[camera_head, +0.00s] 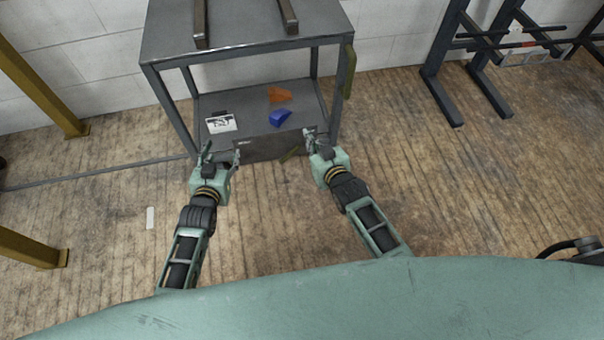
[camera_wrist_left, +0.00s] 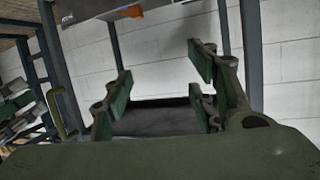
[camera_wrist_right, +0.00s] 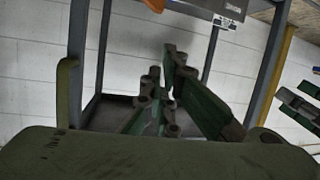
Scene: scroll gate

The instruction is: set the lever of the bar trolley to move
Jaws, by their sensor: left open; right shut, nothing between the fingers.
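The bar trolley (camera_head: 163,103) is a dark grey two-shelf frame against the wall. My left gripper (camera_head: 222,153) is open and empty near the panel's left end. My right gripper (camera_head: 310,135) is shut and empty, just right of the olive bar and apart from it, near the right front post. An olive handle (camera_head: 349,70) stands on the trolley's right side; it also shows in the left wrist view (camera_wrist_left: 56,116) and the right wrist view (camera_wrist_right: 68,95). The lever's setting is unreadable.
On the lower shelf lie an orange piece (camera_head: 279,94), a blue piece (camera_head: 279,117) and a printed card (camera_head: 221,124). Two dark bars lie on the top shelf. A dark rack (camera_head: 440,70) stands right, yellow posts (camera_head: 38,85) left. The wooden floor between is mostly clear.

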